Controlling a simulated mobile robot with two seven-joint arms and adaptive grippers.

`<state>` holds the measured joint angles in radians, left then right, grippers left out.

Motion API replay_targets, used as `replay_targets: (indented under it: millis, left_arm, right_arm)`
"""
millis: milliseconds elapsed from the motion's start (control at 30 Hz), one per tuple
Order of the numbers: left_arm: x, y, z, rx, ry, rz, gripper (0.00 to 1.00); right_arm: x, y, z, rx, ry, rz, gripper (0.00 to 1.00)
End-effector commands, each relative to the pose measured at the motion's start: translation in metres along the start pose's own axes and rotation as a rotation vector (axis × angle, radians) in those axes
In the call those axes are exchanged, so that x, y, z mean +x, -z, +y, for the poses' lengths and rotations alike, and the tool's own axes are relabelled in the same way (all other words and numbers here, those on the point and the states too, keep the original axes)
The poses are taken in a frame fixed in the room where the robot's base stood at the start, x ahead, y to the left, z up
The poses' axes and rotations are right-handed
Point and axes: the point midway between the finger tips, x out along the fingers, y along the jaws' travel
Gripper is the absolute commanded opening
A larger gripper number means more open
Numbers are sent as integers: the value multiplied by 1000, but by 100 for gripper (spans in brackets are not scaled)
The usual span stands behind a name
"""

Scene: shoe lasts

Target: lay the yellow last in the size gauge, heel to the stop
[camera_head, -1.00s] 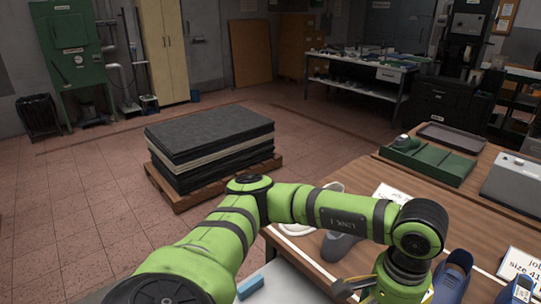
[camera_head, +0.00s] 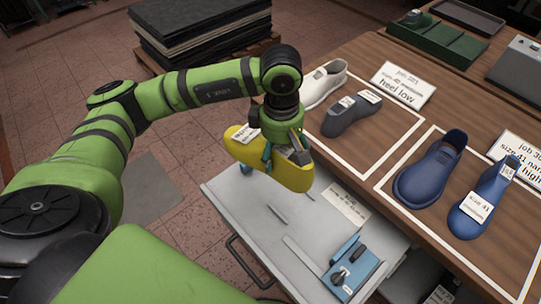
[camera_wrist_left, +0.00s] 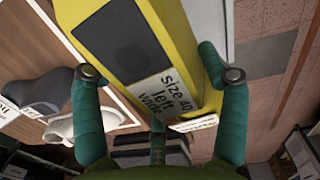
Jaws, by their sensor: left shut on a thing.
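The yellow last (camera_head: 285,172) is in my left gripper (camera_head: 283,150), held above a pale open drawer (camera_head: 228,200). In the left wrist view, the yellow last (camera_wrist_left: 186,35) lies between the teal fingers (camera_wrist_left: 160,85), with a dark patch and a label reading size 40 left. I cannot tell for certain which is the size gauge. My right gripper is out of view.
On the table are a white shoe (camera_head: 322,82), a grey last (camera_head: 350,114), a blue shoe (camera_head: 428,170) and a blue last (camera_head: 484,200) inside white outlines.

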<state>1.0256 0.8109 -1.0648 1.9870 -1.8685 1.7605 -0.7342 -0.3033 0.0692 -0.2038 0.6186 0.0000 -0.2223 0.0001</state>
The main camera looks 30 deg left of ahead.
Motion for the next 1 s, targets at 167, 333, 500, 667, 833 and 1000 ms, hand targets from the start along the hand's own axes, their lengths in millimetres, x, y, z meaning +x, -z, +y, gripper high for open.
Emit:
replay_targets:
  millis: [167,333,500,667,833,1000]
  left_arm:
    - [14,6,9,-503,-2,-5,15]
    - [30,13,16,-987,-1,-6,15]
    - [46,21,21,-1470,-3,-3,15]
    - [63,30,24,-1925,-5,6,15]
    - [80,38,25,-2391,-16,15,15]
    - [93,46,25,-2753,-33,25,15]
  right_arm:
    - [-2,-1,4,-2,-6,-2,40]
    - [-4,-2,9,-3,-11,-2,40]
    - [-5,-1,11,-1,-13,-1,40]
    - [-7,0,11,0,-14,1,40]
    - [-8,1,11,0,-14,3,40]
    - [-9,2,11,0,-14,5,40]
